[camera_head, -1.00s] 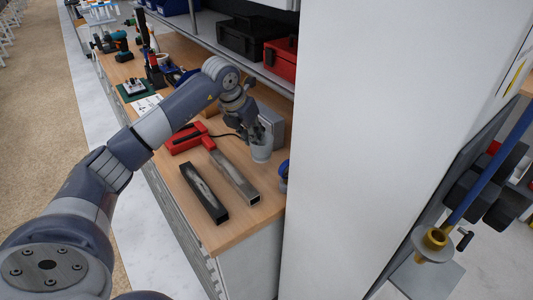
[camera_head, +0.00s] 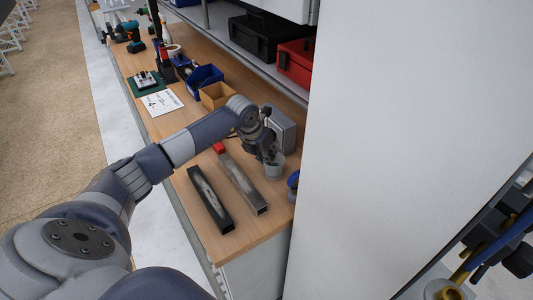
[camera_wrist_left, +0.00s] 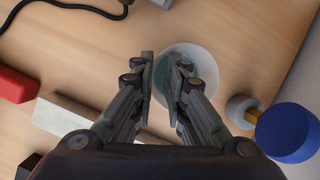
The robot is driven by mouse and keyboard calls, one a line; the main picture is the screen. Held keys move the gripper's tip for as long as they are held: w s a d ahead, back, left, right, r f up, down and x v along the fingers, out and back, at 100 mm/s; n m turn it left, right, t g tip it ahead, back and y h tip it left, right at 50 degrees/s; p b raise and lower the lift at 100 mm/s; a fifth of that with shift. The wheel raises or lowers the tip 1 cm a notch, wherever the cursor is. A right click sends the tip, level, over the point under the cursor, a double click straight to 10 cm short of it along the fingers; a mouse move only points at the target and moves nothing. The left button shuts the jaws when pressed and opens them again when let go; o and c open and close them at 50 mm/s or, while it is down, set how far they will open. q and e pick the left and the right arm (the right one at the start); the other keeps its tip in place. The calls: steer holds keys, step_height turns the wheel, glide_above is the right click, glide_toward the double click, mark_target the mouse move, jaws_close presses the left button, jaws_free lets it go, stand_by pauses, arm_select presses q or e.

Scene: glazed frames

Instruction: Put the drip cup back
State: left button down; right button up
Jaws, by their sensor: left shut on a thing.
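I cannot tell whether the cup's base touches the bench.
Two metal bars, one dark (camera_head: 210,200) and one lighter (camera_head: 243,185), lie left of the cup. A blue round thing (camera_wrist_left: 288,132) is close on its right. A white wall panel (camera_head: 400,150) bounds the bench's right end. Blue bins (camera_head: 205,82) stand further back.

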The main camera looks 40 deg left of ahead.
arm_select(q)
steer(key=shift+f, duration=0.1)
steer(key=c, duration=1.6)
jaws_free()
steer(key=shift+r, duration=0.2)
steer(key=shift+s+a+r+b, duration=0.1)
steer(key=shift+s+r+b, duration=0.05)
steer(key=shift+r+b, duration=0.15)
steer(key=b+v, duration=0.3)
steer(key=v, duration=0.8)
steer(key=shift+s+r, duration=0.1)
arm_select(e)
steer(key=f, duration=0.2)
steer(key=a+f, duration=0.1)
steer(key=f, duration=0.1)
steer(key=shift+s, duration=0.35)
